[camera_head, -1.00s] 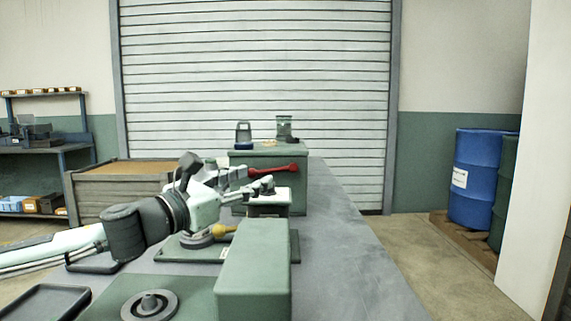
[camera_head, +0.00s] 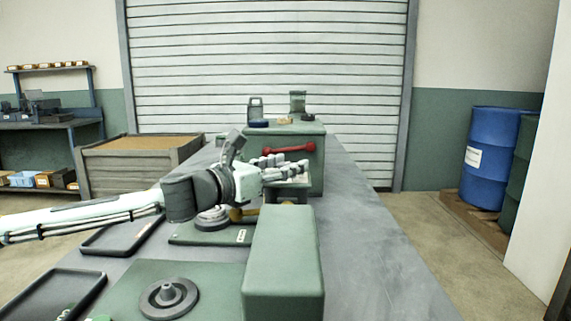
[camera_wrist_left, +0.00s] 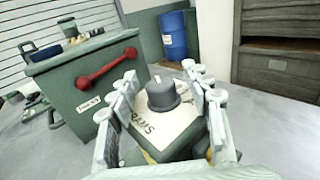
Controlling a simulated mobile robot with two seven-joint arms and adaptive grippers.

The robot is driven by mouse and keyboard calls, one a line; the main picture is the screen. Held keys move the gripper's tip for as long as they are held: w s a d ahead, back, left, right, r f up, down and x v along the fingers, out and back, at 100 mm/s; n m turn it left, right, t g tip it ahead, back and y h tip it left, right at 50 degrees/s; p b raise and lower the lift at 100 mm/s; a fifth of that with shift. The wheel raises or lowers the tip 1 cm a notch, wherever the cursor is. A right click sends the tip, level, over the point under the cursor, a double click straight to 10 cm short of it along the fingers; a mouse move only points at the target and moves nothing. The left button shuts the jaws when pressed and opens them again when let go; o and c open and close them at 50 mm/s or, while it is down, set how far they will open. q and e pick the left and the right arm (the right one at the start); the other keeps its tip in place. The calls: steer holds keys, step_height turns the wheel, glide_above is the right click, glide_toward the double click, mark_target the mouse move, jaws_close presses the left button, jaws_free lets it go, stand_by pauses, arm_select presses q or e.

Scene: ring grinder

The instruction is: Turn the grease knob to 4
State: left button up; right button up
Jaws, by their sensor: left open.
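The dark grey knob (camera_wrist_left: 163,95) has a white pointer mark and stands on a cream dial plate (camera_wrist_left: 146,130) with partly readable print. The plate is on top of a small green box (camera_head: 288,195). My left gripper (camera_head: 286,165) is over this box, and its fingers hide the knob in the head view. In the left wrist view the open left gripper (camera_wrist_left: 160,75) has one finger on each side of the knob, with gaps visible. I cannot read which number the pointer is at. My right gripper is not in view.
A larger green box (camera_head: 245,155) with a red lever (camera_head: 288,148) stands just behind. A tall green block (camera_head: 283,255) is in front. Black trays (camera_head: 120,238) lie to the left. The bench top (camera_head: 360,240) is clear on the right.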

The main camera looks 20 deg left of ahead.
arm_select(q)
steer(key=shift+w, duration=0.1)
steer(key=shift+c, duration=0.2)
jaws_close()
